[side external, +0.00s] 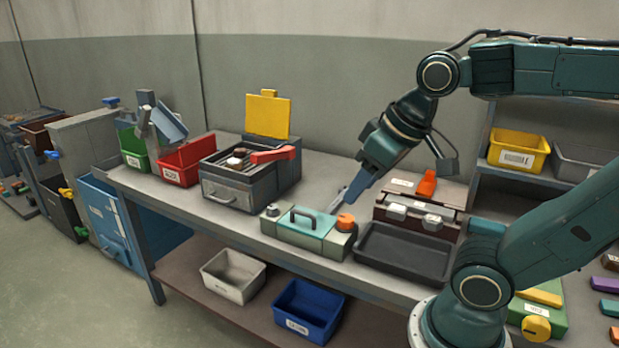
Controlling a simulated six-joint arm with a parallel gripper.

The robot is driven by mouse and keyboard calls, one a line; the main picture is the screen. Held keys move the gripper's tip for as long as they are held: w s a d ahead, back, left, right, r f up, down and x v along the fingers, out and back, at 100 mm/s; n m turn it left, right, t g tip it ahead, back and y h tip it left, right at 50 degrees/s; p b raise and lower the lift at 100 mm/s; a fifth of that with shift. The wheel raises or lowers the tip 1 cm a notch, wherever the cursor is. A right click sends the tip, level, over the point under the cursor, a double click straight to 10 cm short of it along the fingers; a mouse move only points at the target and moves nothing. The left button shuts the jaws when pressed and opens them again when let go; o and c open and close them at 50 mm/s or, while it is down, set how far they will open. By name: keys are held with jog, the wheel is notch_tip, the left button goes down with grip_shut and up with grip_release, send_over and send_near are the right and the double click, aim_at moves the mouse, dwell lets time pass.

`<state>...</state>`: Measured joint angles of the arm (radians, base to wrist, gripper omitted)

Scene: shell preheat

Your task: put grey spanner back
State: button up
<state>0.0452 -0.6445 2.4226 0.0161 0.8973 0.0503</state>
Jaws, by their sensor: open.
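I cannot clearly make out the grey spanner in this view. My gripper (343,202) points down and to the left, low over the bench, just behind the right end of a teal box. Its jaws are open, though the gap between them is too small to see here. The teal box (300,230) has a dark handle on its top and an orange knob (346,221) at its right end. A brown case (450,229) with two pale latches stands to the right of my gripper, with an orange piece (427,183) upright on it.
An empty dark tray (405,252) lies in front of the brown case. A grey heater box (232,190) with a raised yellow lid (267,115) and red handle stands left of the teal box. Red (187,160) and green (133,150) bins stand at the bench's left end.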

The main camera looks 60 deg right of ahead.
jog(key=shift+s+a+f+n, duration=0.2)
jog(key=shift+s, duration=0.25)
jog(key=shift+s+a+f+n, duration=0.2)
jog(key=shift+s, duration=0.25)
jog(key=shift+s+a+f+n, duration=0.2)
jog(key=shift+s, duration=0.25)
dwell(0.4)
